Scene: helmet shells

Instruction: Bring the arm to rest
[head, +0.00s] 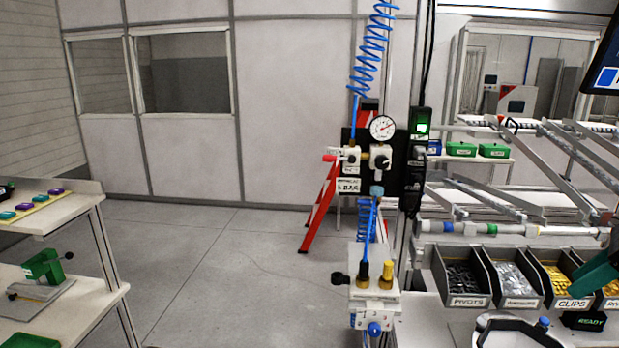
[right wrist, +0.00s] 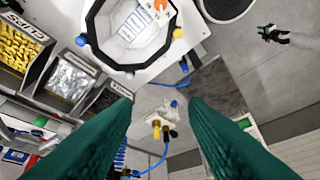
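My right gripper (head: 594,274) shows only partly at the right edge of the head view, as a dark teal finger beside the parts bins. In the right wrist view its two teal fingers (right wrist: 160,105) stand wide apart with nothing between them. A white, dark-rimmed holder or shell (right wrist: 130,32) lies beyond the fingers at the top of that view. Part of it also shows at the bottom right of the head view (head: 518,330).
Bins labelled pivots (head: 465,300) and clips (head: 572,304) line the bench at right. A pneumatic post with a gauge (head: 383,128) stands mid-view, a red ladder (head: 321,205) behind it. A shelf at left holds a green clamp (head: 44,265). Open floor lies between.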

